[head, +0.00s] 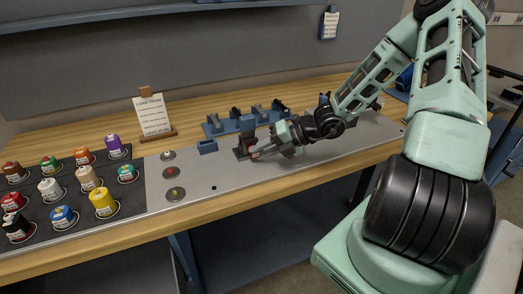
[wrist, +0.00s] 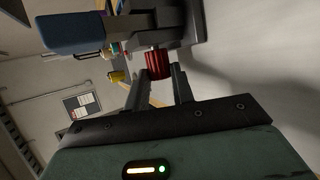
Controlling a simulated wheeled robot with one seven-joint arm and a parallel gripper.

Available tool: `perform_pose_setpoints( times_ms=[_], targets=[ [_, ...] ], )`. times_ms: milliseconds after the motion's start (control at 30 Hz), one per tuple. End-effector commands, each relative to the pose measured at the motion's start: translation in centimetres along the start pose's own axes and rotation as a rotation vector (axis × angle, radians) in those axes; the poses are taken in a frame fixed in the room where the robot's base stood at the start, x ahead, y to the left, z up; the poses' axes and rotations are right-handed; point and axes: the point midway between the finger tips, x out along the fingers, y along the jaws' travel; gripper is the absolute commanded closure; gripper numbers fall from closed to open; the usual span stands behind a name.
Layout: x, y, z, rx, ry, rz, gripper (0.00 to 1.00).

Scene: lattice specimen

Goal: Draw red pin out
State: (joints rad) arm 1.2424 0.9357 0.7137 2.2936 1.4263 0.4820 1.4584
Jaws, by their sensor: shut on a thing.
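The red pin shows in the wrist view as a ribbed red knob (wrist: 157,64) between my fingertips. In the head view the fixture (head: 243,146) stands on the grey plate, and a small bit of red (head: 254,155) shows at my fingertips. My gripper (wrist: 158,72) is shut on the red knob. It also shows in the head view (head: 258,152), reaching in from the right, low over the plate.
Blue fixtures (head: 262,112) stand behind my gripper, and a small blue box (head: 207,146) is to its left. A black mat (head: 80,215) with several coloured weights lies at the left. A card stand (head: 152,115) is at the back. The plate's front strip (head: 290,175) is clear.

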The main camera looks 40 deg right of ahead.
Motion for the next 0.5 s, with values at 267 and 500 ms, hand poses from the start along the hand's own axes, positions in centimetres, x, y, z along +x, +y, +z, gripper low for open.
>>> perform_pose_setpoints(
  times_ms=[267,500],
  targets=[
    [-0.14,0.01,-0.31,0.0,0.0,0.0,0.96],
    [-0.24,0.02,-0.59,-0.001,0.001,0.0,0.96]
  ],
)
